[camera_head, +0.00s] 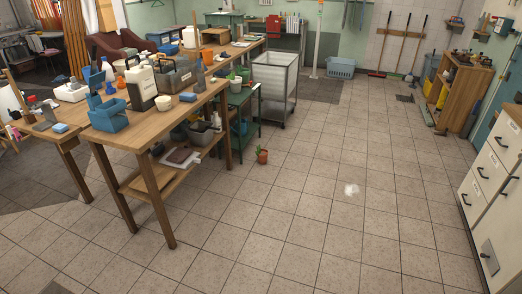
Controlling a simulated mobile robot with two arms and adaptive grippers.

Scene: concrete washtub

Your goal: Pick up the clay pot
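A small orange-brown clay pot (262,158) with a green plant in it stands upright on the tiled floor, near the middle of the head view. It is just right of the wooden workbench (190,108) and in front of a low dark green stand (240,97). Neither of my grippers shows in the head view.
The workbench is crowded with bottles, jugs and boxes, and its legs stand left of the pot. A wheeled metal-framed cart (275,82) is behind the pot. White drawers (495,180) and a wooden shelf (457,95) line the right side.

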